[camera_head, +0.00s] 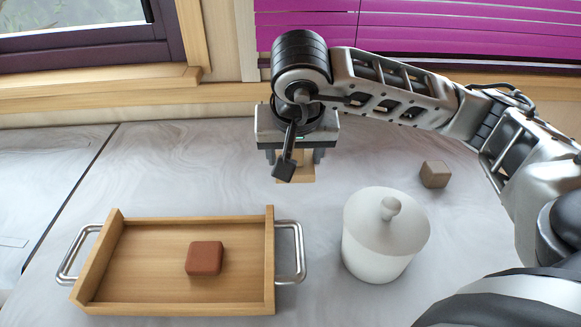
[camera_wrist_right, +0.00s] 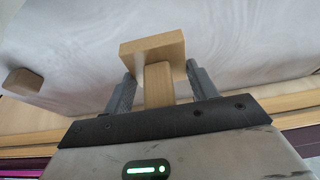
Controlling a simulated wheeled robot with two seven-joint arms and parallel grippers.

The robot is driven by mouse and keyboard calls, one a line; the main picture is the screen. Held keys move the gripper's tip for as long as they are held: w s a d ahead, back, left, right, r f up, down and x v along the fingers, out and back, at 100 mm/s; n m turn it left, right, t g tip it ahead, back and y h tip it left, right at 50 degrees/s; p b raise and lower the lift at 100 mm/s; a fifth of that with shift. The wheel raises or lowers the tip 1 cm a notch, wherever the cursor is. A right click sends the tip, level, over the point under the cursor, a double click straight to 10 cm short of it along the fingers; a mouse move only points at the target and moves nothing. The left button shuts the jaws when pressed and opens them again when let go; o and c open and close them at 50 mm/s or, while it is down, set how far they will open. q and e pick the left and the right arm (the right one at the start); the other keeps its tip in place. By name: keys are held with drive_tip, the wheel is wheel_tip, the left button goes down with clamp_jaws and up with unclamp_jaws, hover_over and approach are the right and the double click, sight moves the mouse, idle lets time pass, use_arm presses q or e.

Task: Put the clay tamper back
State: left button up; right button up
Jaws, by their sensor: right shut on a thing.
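The clay tamper (camera_wrist_right: 158,50) is a light wooden piece with a square, flat head and a narrower handle. My right gripper (camera_head: 295,157) is shut on the handle, with its fingers on both sides in the right wrist view (camera_wrist_right: 158,88). The square head points away from the gripper. In the head view the tamper (camera_head: 307,168) shows only partly below the gripper, behind the white lidded pot and the tray. I cannot tell whether it touches the table. My left gripper is not in view.
A wooden tray (camera_head: 150,297) with metal handles holds a reddish-brown block (camera_head: 204,258). A white lidded pot (camera_head: 376,253) stands right of it. A brown block (camera_head: 434,174) lies at the back right. The grey table (camera_head: 180,165) is clear behind the tray.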

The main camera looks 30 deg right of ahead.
sight(291, 185)
drive_tip(key=shift+w+d+f, duration=0.15)
drive_tip(key=shift+w+f, duration=0.4)
drive_tip(key=shift+f, duration=0.15)
drive_tip(key=x, duration=0.2)
drive_tip(key=p+x, duration=0.1)
drive_tip(key=shift+s+a+f, duration=0.1)
drive_tip(key=shift+a+f, duration=0.1)
drive_tip(key=shift+f, duration=0.3)
drive_tip(key=shift+f+b, duration=0.3)
drive_tip(key=shift+f, duration=0.1)
drive_tip(key=o, duration=1)
drive_tip(key=shift+r, duration=0.1)
drive_tip(key=shift+r+p, duration=0.35)
drive_tip(key=shift+r, duration=0.05)
drive_tip(key=v, duration=1.1)
drive_tip(key=shift+s+a+r, duration=0.1)
drive_tip(key=shift+s+r, duration=0.05)
drive_tip(key=shift+r, duration=0.15)
drive_tip(key=shift+f, duration=0.1)
